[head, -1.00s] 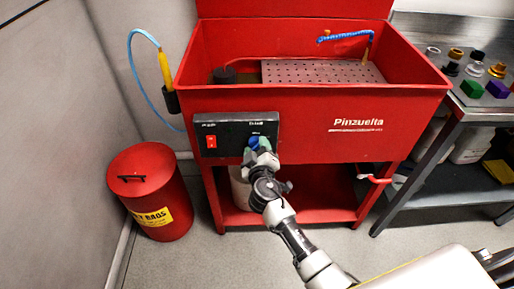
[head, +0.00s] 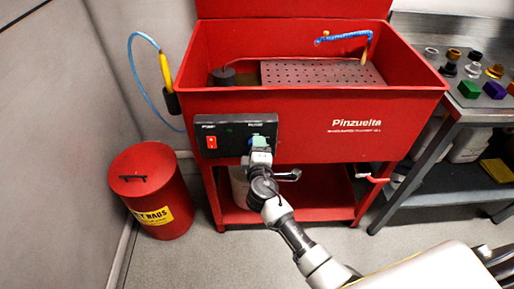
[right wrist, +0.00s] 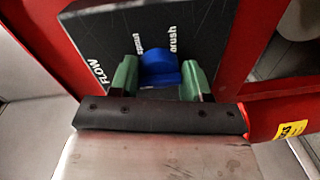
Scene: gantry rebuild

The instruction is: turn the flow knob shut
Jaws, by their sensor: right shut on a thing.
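The flow knob is blue and shows in the right wrist view (right wrist: 159,68) on a black control panel (head: 228,134), near the printed words FLOW and brush. The panel is on the front of the red parts washer (head: 300,120). My right gripper (head: 261,146) is at the right part of the panel. In the right wrist view its green fingers (right wrist: 160,80) stand on either side of the knob and are shut on it. The gripper hides most of the knob in the head view. My left gripper is not in view.
A red switch (head: 211,142) is on the panel's left part. A red lidded bin (head: 150,190) stands on the floor at left. A steel bench (head: 450,105) with several small coloured parts stands at right. A red pipe handle (head: 372,179) sticks out near the washer's right leg.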

